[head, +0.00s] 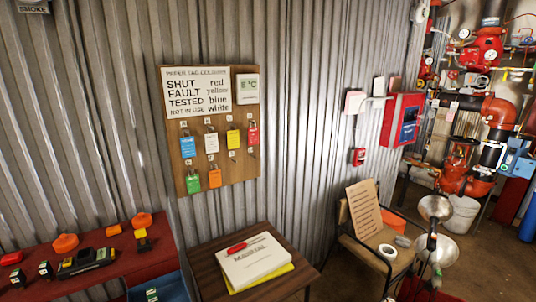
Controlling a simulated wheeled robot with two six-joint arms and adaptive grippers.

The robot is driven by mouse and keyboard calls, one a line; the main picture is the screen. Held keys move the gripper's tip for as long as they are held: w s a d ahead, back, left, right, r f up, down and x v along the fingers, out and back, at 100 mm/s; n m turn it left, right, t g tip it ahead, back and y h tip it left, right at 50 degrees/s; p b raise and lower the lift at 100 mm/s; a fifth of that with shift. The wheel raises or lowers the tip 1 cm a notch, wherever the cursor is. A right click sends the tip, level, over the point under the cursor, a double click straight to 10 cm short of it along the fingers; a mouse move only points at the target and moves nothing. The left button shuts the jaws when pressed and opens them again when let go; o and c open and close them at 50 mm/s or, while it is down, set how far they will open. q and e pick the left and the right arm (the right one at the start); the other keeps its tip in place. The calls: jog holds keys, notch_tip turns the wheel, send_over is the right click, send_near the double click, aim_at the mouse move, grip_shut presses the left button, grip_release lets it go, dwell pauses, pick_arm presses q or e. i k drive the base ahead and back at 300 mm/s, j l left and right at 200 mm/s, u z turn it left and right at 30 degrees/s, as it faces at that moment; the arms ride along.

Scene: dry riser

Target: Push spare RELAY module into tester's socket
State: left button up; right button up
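A dark tester-like device (86,261) with yellow parts lies on the red bench top at the lower left. Small black modules with pale tops stand to its left, one beside it (45,269) and one nearer the edge (17,278). Another small module (152,295) shows in the blue bin (176,284) at the bottom edge. The labels are too small to read, so I cannot tell which one is RELAY. No socket can be made out. Neither of my grippers is in view.
Orange caps (65,243) lie at the bench's back. A wooden table (203,258) holds a white manual (254,260) and a red marker-like object. A chair (380,245) holds a board and tape roll. Silver domes (435,208) stand right. A tag board (211,130) hangs behind.

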aim_at(87, 259)
jog(key=u, duration=2.05)
